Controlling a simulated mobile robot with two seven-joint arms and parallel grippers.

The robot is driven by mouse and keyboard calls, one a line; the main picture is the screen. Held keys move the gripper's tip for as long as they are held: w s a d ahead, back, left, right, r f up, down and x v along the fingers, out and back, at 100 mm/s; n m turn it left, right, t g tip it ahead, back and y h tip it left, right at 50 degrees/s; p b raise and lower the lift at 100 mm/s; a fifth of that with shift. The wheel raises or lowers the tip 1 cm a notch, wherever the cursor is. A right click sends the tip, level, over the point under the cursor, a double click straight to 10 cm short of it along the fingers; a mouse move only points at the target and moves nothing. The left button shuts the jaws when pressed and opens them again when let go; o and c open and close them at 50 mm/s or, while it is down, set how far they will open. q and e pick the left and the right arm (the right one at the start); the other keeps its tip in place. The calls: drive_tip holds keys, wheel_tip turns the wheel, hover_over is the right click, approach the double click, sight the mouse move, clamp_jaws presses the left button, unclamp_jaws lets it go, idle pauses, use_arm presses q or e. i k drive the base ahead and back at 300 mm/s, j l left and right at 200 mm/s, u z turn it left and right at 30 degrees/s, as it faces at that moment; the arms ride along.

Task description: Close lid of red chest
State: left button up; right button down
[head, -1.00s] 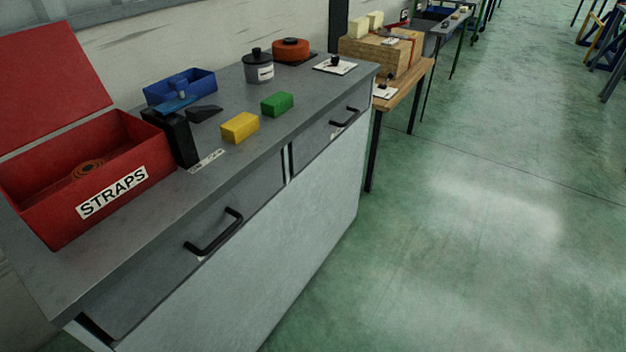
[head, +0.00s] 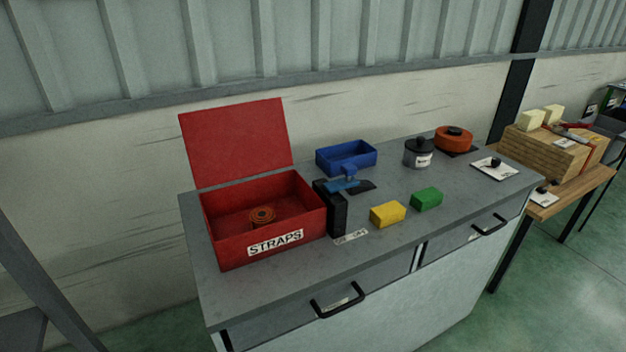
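The red chest (head: 225,248) with a white STRAPS label stands on the left end of the grey workbench in the head view. Its red lid (head: 236,143) stands up at the back, tilted open. An orange coiled strap (head: 262,216) lies inside the chest. Neither of my grippers shows in the view.
The grey workbench (head: 378,242) also holds a black stand with a blue lever (head: 338,212), a blue bin (head: 346,158), yellow (head: 388,214) and green (head: 427,198) blocks, a grey pot (head: 418,154) and an orange reel (head: 454,139). Drawer handles (head: 338,303) stick out in front.

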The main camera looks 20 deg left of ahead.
sight(223, 145)
drive_tip(key=u, duration=1.15)
